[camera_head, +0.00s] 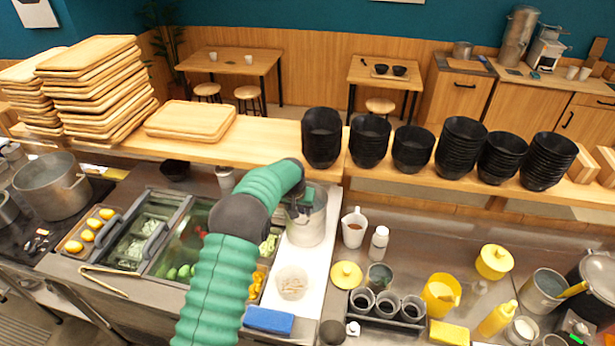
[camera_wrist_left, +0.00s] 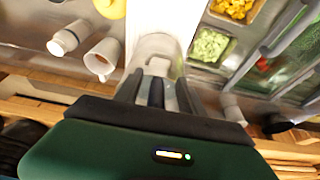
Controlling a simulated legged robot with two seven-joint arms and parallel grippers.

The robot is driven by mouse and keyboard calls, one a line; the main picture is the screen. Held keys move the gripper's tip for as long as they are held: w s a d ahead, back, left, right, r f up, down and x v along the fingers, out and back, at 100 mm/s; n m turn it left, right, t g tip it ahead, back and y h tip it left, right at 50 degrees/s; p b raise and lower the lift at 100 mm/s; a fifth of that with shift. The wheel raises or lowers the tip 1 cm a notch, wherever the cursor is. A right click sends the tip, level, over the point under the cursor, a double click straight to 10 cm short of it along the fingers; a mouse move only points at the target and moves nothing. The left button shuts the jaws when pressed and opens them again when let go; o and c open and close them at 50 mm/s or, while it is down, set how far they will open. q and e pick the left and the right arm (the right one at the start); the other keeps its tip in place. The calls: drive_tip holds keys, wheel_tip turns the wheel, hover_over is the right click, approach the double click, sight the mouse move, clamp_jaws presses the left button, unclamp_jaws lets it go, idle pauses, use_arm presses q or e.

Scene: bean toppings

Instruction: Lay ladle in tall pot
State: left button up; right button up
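A tall light-grey metal pot (camera_head: 306,228) stands on the white board in the middle of the counter. My left gripper (camera_head: 301,203) is at the top of this pot, its fingers partly hidden by my arm. In the left wrist view the fingers (camera_wrist_left: 157,92) are spread apart at the pale pot (camera_wrist_left: 160,46). A narrow dark bar shows between them; I cannot tell whether it is a ladle handle. No ladle is clearly visible. My right gripper is not in view.
A white measuring jug (camera_head: 354,228) and a white bottle (camera_head: 379,244) stand just right of the pot. Food trays (camera_head: 160,235) lie to the left. Stacked black bowls (camera_head: 322,138) line the shelf behind. A large pot (camera_head: 52,187) is at far left.

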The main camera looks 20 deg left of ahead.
use_arm(q)
drive_tip(key=shift+r, duration=0.15)
drive_tip(key=b+v, duration=0.5)
drive_tip(key=v, duration=1.1)
drive_tip(key=shift+r+b, duration=0.2)
drive_tip(key=shift+b, duration=0.2)
